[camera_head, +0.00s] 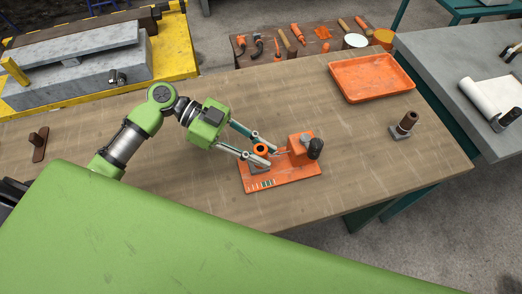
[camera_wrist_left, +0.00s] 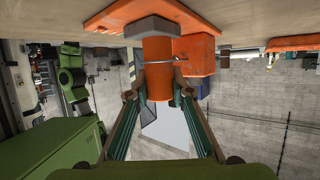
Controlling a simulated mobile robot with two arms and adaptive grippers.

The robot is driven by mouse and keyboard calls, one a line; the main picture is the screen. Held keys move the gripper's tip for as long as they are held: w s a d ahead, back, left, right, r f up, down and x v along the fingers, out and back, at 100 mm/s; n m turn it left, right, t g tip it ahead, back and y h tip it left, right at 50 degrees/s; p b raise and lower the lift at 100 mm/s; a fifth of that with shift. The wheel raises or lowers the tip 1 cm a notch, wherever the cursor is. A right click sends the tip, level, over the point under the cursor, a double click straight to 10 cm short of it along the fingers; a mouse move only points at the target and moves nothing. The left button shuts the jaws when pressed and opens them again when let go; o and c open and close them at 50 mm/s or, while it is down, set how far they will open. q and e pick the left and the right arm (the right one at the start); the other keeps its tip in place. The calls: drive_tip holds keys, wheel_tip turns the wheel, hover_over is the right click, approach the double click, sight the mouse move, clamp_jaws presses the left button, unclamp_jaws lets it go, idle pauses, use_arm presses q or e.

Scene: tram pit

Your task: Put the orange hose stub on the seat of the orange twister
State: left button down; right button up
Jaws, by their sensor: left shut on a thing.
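The orange hose stub (camera_head: 260,149) is an upright, short orange cylinder with a dark hole in its top. My left gripper (camera_head: 262,155) is shut around it from the left. The left wrist view shows the stub (camera_wrist_left: 158,72) between the two fingers, its end meeting the grey seat (camera_wrist_left: 150,28); I cannot tell whether it rests fully on it. The fingers partly hide the seat.
The wooden workbench (camera_head: 210,185) is mostly clear around the twister. An orange tray (camera_head: 372,78) lies at the back right, and a brown cylinder on a grey base (camera_head: 406,124) stands at the right. A brown-handled tool (camera_head: 39,145) lies at the far left.

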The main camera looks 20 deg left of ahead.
use_arm(q)
drive_tip(key=c, duration=2.1)
unclamp_jaws()
drive_tip(key=shift+f, duration=0.1)
drive_tip(key=shift+c, duration=0.2)
drive_tip(key=o, duration=0.4)
drive_tip(key=shift+c, duration=0.2)
drive_tip(key=b+v, duration=0.3)
drive_tip(key=v, duration=0.9)
